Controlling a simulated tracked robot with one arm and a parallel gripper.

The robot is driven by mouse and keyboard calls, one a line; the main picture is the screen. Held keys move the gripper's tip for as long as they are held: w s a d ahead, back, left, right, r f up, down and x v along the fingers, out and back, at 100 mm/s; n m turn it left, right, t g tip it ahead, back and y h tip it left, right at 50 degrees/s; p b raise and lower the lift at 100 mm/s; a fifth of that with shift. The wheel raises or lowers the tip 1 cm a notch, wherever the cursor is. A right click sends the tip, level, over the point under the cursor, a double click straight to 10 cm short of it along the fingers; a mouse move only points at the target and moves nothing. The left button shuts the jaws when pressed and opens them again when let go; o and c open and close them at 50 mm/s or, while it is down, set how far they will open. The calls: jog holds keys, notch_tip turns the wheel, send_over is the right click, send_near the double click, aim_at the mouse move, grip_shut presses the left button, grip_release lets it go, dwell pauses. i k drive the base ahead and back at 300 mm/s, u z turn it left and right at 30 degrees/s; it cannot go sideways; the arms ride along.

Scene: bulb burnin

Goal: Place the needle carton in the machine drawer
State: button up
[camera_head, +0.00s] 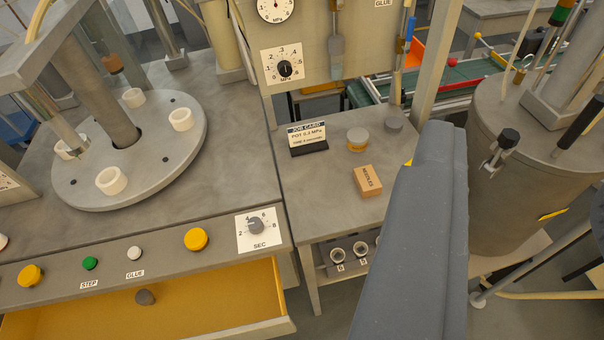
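The needle carton (367,181), a small tan box marked NEEDLES, lies on the grey side bench (330,210), right of the machine. The machine drawer (210,305), yellow inside, is pulled open below the machine's front panel.
A job card stand (307,138), a yellow-banded round tin (357,139) and a grey knob-like piece (393,120) stand behind the carton. The rotary table (150,150) with white cups fills the machine top. A large grey tank (510,200) stands at right.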

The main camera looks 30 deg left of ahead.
aim_at(203, 320)
jog(key=u, duration=0.55)
jog(key=i, duration=1)
jog(key=z, duration=0.1)
